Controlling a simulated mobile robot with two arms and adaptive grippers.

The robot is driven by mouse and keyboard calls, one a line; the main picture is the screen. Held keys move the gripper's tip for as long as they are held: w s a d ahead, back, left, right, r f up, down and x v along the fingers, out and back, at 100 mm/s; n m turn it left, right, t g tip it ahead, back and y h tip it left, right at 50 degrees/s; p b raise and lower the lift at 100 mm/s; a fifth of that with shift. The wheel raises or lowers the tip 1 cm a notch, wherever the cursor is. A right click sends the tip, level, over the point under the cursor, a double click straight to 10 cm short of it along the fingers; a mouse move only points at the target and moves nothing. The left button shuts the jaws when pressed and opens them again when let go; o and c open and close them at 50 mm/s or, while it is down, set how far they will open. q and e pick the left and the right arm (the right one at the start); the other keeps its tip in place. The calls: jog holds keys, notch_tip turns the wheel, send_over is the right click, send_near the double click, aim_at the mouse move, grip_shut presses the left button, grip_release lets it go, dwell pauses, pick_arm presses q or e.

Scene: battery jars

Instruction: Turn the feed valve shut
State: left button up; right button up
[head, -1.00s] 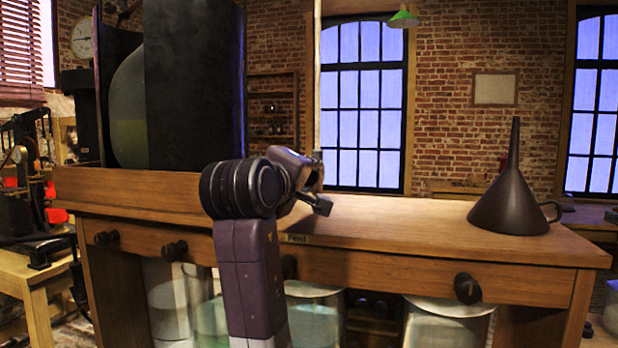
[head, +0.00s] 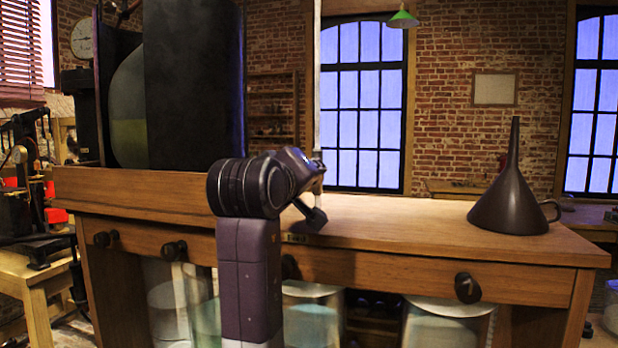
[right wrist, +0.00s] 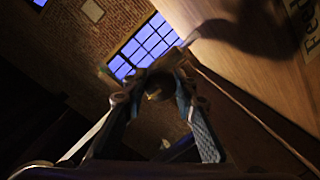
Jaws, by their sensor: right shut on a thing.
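My right gripper (head: 318,192) is at the bench's front edge, just above the small Feed label (head: 297,238). In the right wrist view its two fingers (right wrist: 158,95) are closed around a dark, rounded part with a dull brassy tint, which I take for the feed valve (right wrist: 160,85). In the head view my wrist hides most of that part, so its angle cannot be told. The Feed label also shows at the top right of the right wrist view (right wrist: 303,22). My left gripper is not in view.
A dark funnel (head: 510,195) stands on the right of the wooden bench (head: 420,225). A tall black case (head: 195,85) stands at the back left. Dark knobs (head: 467,288) sit along the bench front, with glass jars (head: 447,322) below. The bench top between gripper and funnel is clear.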

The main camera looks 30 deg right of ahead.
jog(key=shift+f, duration=0.2)
jog(key=o, duration=1)
jog(key=shift+o, duration=0.8)
jog(key=shift+r, duration=0.15)
jog(key=shift+a, duration=0.1)
jog(key=v, duration=1.2)
